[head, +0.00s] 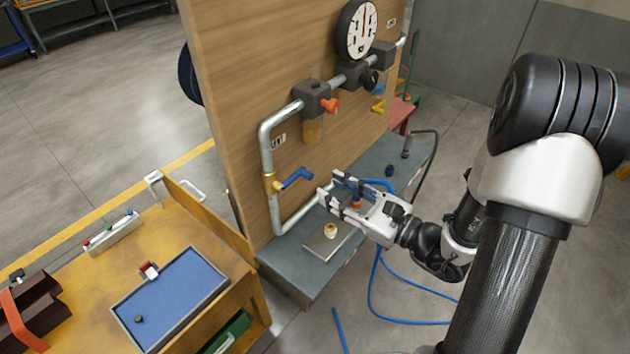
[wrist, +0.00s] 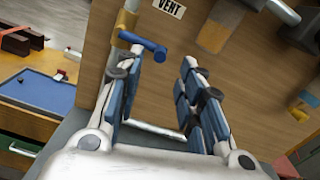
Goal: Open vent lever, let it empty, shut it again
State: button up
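The vent lever (head: 297,178) is a blue handle on a brass valve (head: 269,183) low on the board's pipe. It sticks out to the right, crosswise to the vertical pipe. In the wrist view the blue lever (wrist: 143,45) shows just past my left finger's tip, below a VENT label (wrist: 171,8). My gripper (head: 333,190) is open and empty, to the right of the lever and slightly lower. Its fingers are wide apart in the wrist view (wrist: 162,64). I cannot tell whether a finger touches the lever. A round gauge (head: 357,30) at the top has a red needle pointing about straight up.
The wooden board (head: 225,95) carries pipework and an orange-red handle (head: 329,105). Below my gripper, a metal plate (head: 318,242) lies on the grey plinth (head: 290,272). A yellow bench (head: 85,280) with a blue tray (head: 195,275) stands left. A blue hose (head: 372,300) lies on the floor.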

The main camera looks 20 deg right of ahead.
aim_at(295, 180)
jog(key=x, duration=0.6)
jog(key=shift+b, duration=0.35)
jog(key=shift+c, duration=0.2)
grip_shut()
